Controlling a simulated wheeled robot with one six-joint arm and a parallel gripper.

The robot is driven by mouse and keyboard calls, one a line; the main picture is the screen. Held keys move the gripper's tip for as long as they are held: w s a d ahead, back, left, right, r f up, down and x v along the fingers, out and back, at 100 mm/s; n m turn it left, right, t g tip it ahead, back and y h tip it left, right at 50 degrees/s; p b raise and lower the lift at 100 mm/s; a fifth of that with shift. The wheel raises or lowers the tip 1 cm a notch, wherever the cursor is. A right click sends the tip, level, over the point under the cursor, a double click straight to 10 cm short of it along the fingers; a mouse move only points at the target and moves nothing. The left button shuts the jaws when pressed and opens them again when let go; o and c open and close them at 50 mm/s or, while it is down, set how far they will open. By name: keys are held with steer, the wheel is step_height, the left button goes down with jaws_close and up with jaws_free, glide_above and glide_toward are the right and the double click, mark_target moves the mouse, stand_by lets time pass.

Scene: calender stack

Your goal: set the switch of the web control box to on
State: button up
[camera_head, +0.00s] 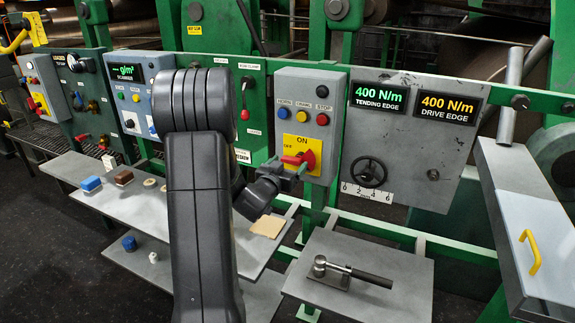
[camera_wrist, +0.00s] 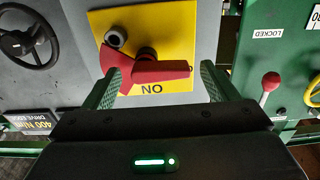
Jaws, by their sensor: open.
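The web control box (camera_head: 322,92) is a grey upright box with blue, yellow and red buttons. Its yellow plate (camera_head: 313,145) carries a red switch handle (camera_head: 299,159) that points left, toward the OFF mark, with ON printed above. In the wrist view, which is upside down, the red handle (camera_wrist: 150,73) lies crosswise on the yellow plate (camera_wrist: 180,25) and points right. My gripper (camera_head: 290,168) is open in front of the switch. In the wrist view its fingertips (camera_wrist: 160,72) stand on either side of the handle; I cannot tell whether they touch it.
A grey panel right of the box has two 400 N/m displays (camera_head: 379,96) and a black handwheel (camera_head: 368,172). A red-knobbed lever (camera_head: 245,114) is to the left. Below, a grey table (camera_head: 395,300) holds a hammer-like tool (camera_head: 350,272).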

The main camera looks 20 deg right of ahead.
steer(key=c, duration=1)
steer(key=shift+f+b, duration=0.1)
steer(key=shift+b, duration=0.45)
steer(key=m+b, duration=0.3)
steer(key=b, duration=0.1)
steer(key=m+b, duration=0.2)
steer(key=r+m+b, duration=0.1)
steer(key=m+b, duration=0.2)
steer(key=shift+s+d+m+b, duration=0.15)
steer(key=shift+s+m+b, duration=0.05)
steer(key=shift+m+b, duration=0.1)
steer(key=m+b, duration=0.2)
steer(key=m, duration=0.1)
steer(key=m+b, duration=0.1)
steer(key=shift+s+d+r, duration=0.2)
steer(key=shift+r, duration=0.1)
steer(key=m+b, duration=0.2)
steer(key=m, duration=0.1)
steer(key=m+b, duration=0.1)
steer(key=m, duration=0.1)
steer(key=shift+s+d+r, duration=0.2)
steer(key=shift+s, duration=0.05)
steer(key=shift+m+b, duration=0.3)
